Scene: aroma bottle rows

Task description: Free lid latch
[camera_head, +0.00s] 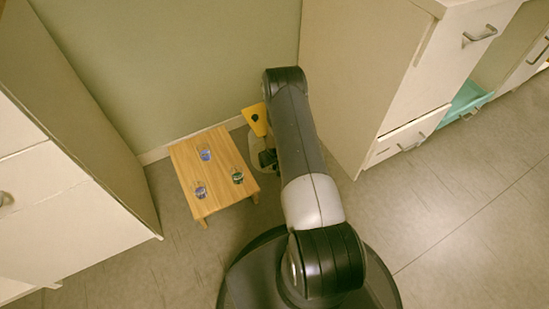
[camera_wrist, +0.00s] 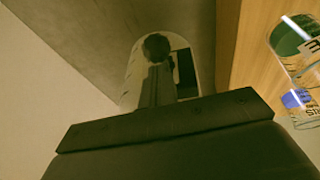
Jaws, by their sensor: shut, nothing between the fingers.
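My gripper (camera_wrist: 156,48) is shut and empty; its dark fingers reach up the middle of the wrist view. In the head view it (camera_head: 267,160) hangs just right of a small wooden table (camera_head: 201,146), partly covered by my arm. A pale rounded shape (camera_wrist: 184,48) with a dark opening shows behind the fingers in the wrist view; I cannot tell what it is. No lid latch can be made out. A green-marked glass bottle (camera_head: 237,178) stands on the table's right side; it also shows in the wrist view (camera_wrist: 290,38).
Two blue-marked bottles (camera_head: 204,155) (camera_head: 200,191) stand on the table's left part. Pale cabinets rise at left (camera_head: 60,195) and right (camera_head: 365,85). A turquoise item (camera_head: 466,98) is low in the right cabinet. Floor is clear in front of the table and at right.

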